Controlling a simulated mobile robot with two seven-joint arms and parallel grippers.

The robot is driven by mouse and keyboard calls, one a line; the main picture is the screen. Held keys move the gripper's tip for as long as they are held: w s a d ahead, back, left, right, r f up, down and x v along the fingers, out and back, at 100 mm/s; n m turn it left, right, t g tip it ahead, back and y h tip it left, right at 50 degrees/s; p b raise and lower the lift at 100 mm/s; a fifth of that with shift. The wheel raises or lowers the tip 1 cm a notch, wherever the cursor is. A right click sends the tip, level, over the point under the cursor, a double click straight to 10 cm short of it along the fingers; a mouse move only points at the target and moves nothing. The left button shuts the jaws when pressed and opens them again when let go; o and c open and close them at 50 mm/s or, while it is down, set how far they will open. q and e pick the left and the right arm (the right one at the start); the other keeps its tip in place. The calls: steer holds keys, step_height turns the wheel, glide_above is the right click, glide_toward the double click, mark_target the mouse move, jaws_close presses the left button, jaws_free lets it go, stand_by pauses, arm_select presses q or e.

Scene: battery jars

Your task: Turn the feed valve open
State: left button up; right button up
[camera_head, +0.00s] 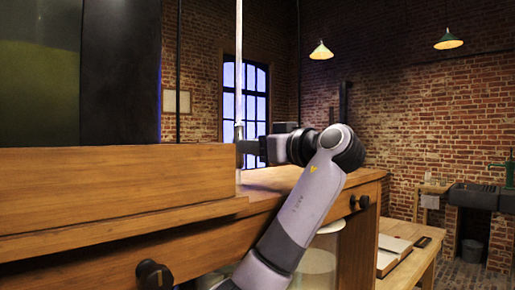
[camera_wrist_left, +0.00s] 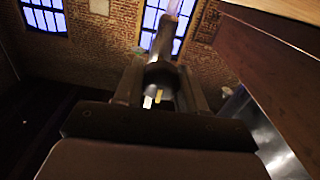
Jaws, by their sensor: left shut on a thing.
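A pale upright tube (camera_head: 239,60) comes down from the top of the head view beside the wooden cabinet. A small metal fitting on it, which looks like the feed valve (camera_head: 239,131), sits at the height of my left gripper (camera_head: 240,147). That gripper reaches in from the right and is shut on the fitting. In the left wrist view a dark round body, the valve (camera_wrist_left: 161,76), is between the two fingers, with the pale tube (camera_wrist_left: 165,38) rising behind it. The valve's handle position cannot be made out. My right gripper is not in view.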

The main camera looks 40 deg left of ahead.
arm_select(q)
steer(key=n+b, duration=0.1)
steer(key=n, duration=0.2)
steer(key=shift+b, duration=0.3)
steer(key=n+b, duration=0.1)
steer(key=n, duration=0.3)
steer(key=shift+s+n, duration=0.1)
steer(key=shift+n, duration=0.2)
steer(key=n, duration=0.5)
steer(key=shift+b, duration=0.3)
steer(key=shift+s+f+n, duration=0.1)
steer(key=shift+n, duration=2.3)
steer(key=o, duration=1)
